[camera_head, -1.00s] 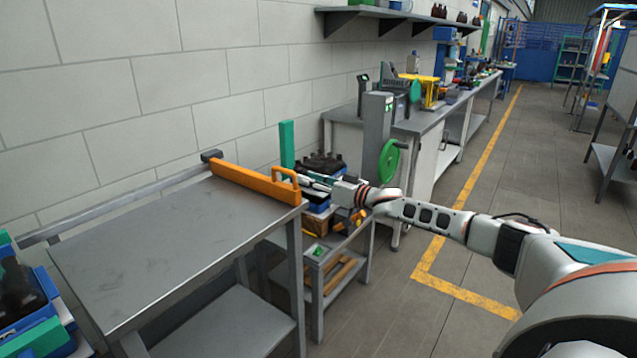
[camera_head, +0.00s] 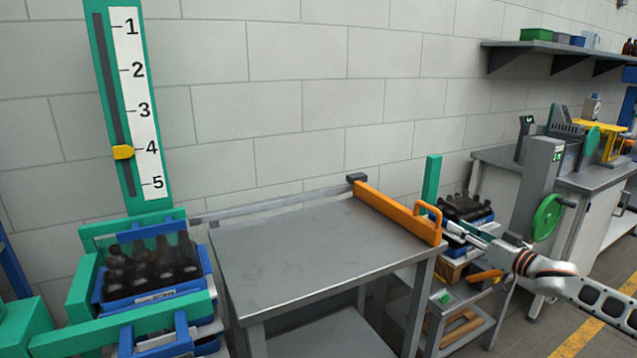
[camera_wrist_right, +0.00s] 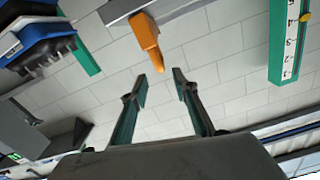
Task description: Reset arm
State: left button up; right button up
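My right arm comes in from the right in the head view. Its gripper (camera_head: 462,232) is out past the orange handled bar (camera_head: 400,212) at the right end of the grey table (camera_head: 310,245), close to a crate of dark bottles (camera_head: 466,208). In the right wrist view my right gripper (camera_wrist_right: 160,80) is open, with nothing between its two fingers. The orange bar (camera_wrist_right: 146,38) shows beyond the fingertips there. My left gripper is in neither view.
At the left, blue crates with dark amber bottles (camera_head: 150,268) stand in a green frame (camera_head: 150,325) under a numbered scale (camera_head: 135,100). A low cart (camera_head: 440,330) stands below the right gripper. A green wheel (camera_head: 547,217) is at the right. The table top is clear.

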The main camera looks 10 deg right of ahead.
jog(key=s+a+f+n+g, duration=0.1)
jog(key=s+a+f, duration=0.5)
jog(key=a+f, duration=0.3)
jog(key=s+a+f+n+g+y, duration=0.1)
jog(key=s+a+f, duration=0.5)
jog(key=a+f, duration=0.25)
jog(key=s+a+f+n+g, duration=0.1)
jog(key=s+a+f+g, duration=0.1)
jog(key=s+a+f, duration=0.6)
jog(key=s+a+f+g+h, duration=0.1)
jog(key=s+f, duration=0.4)
jog(key=s, duration=0.6)
jog(key=s+a+f+g+h, duration=0.1)
jog(key=s+f, duration=0.4)
jog(key=s, duration=0.6)
jog(key=a+h, duration=0.1)
jog(key=h, duration=0.1)
jog(key=shift+a+f+h, duration=0.15)
jog(key=shift+f+h, duration=0.15)
jog(key=shift+a, duration=0.1)
